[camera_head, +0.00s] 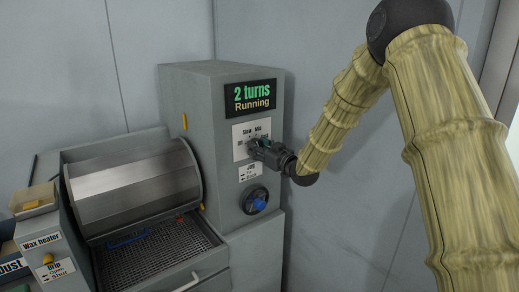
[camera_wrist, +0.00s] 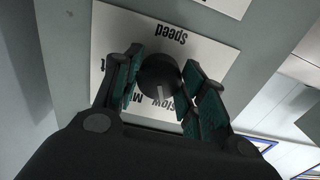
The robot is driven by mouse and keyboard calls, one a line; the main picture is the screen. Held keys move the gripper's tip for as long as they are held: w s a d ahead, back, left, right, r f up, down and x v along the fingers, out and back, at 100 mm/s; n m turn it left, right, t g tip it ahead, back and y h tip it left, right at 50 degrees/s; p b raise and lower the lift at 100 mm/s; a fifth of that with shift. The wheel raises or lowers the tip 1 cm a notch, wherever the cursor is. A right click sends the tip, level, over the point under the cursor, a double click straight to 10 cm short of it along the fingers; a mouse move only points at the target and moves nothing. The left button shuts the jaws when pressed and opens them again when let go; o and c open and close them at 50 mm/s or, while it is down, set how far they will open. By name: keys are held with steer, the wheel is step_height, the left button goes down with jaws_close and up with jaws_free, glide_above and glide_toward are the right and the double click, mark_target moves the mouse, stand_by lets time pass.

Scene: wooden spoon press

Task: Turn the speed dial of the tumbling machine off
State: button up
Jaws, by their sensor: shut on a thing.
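The tumbling machine (camera_head: 200,85) is a grey cabinet with a metal drum (camera_head: 135,185) at its left. Its display (camera_head: 251,97) reads "2 turns Running". Below the display is the white speed label plate (camera_head: 239,152), with Slow and Mid legible. My gripper (camera_head: 255,146) is at this plate, over the speed dial. In the wrist view the black round speed dial (camera_wrist: 160,76) sits between the two green-padded fingers of my gripper (camera_wrist: 160,85), which are shut on it. A light pointer mark shows on the dial near the word Slow. In the head view my gripper hides the dial.
A jog label (camera_head: 250,171) and a blue knob (camera_head: 258,204) are below the dial on the same face. A wax heater box (camera_head: 45,242) with a drip lever stands at the left. A mesh tray (camera_head: 150,255) lies under the drum.

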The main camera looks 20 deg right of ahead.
steer(key=shift+f, duration=0.1)
steer(key=shift+d+n+b, duration=0.1)
steer(key=shift+n+b, duration=4.8)
steer(key=shift+b, duration=0.6)
steer(key=o, duration=1)
steer(key=v, duration=1.2)
